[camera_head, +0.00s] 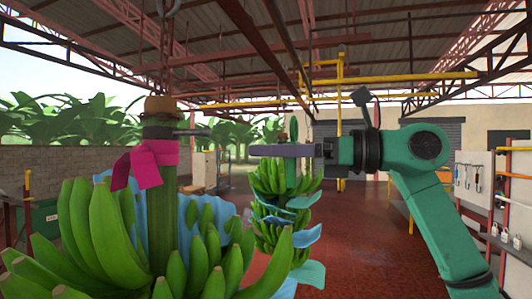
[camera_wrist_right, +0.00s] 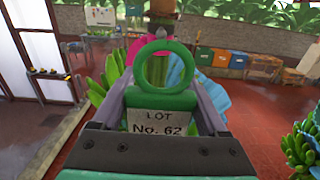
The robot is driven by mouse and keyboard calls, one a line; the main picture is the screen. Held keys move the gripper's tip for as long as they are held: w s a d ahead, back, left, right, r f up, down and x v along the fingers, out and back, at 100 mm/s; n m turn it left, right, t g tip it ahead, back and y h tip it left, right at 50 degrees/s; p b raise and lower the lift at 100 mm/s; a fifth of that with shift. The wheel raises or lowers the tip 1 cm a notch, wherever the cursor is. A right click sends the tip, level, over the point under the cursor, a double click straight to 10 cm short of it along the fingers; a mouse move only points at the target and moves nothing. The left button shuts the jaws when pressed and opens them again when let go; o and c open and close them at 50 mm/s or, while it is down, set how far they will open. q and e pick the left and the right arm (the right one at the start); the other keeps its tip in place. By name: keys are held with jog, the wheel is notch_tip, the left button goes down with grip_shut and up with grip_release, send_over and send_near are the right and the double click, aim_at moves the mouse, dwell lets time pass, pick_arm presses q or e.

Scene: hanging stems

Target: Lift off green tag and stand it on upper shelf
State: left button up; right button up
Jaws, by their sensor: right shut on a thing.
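My right gripper (camera_head: 268,150) reaches in from the right at mid-height and is shut on the green tag (camera_head: 293,128). In the right wrist view the tag (camera_wrist_right: 159,100) sits between the fingers, its green ring upright and its white label reading "LOT No. 62". The near bunch's stem (camera_head: 161,205), with a pink ribbon (camera_head: 150,163) and a short grey peg (camera_head: 193,132), stands left of the gripper. The tag appears apart from that peg. A shelf unit (camera_head: 512,205) stands at the far right edge; its upper shelf is only partly in view. My left gripper is out of view.
Green bananas (camera_head: 98,225) and blue sheeting (camera_head: 215,203) surround the near stem. Another banana bunch (camera_head: 270,225) hangs behind the gripper. White bottles (camera_head: 494,230) stand on a lower shelf. The red floor (camera_head: 365,230) between bunches and shelves looks clear.

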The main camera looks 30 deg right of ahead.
jog(key=b+v, duration=0.1)
jog(key=v, duration=0.6)
dwell(0.4)
dwell(0.4)
